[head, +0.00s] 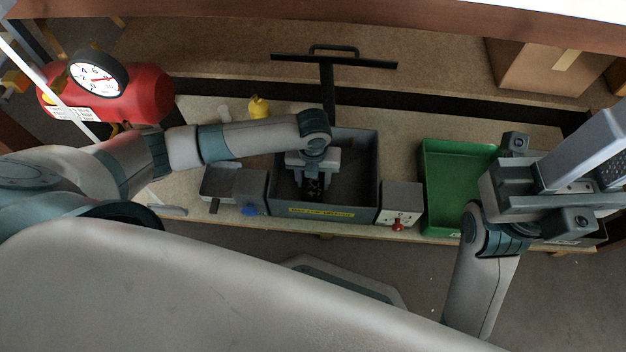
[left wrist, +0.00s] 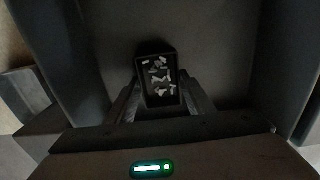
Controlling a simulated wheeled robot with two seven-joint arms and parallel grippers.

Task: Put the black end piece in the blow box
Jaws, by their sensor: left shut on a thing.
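The blow box (head: 362,160) is the dark grey open box with a yellow label on its front wall, in the middle of the bench. My left gripper (head: 314,186) reaches down into it from above. It is shut on the black end piece (left wrist: 157,82), a small dark piece with several white chips on it, between the fingers in the left wrist view. In the head view the piece is small and dark, mostly hidden by the gripper. The box's grey walls surround it in the left wrist view. My right arm is at the right; its fingertips cannot be made out.
A green bin (head: 440,175) stands right of the blow box, partly behind my right arm. A grey box with a red knob (head: 398,222) stands between them. A small metal tray (head: 219,180) lies to the left. A red tank with a gauge (head: 98,76) is far left.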

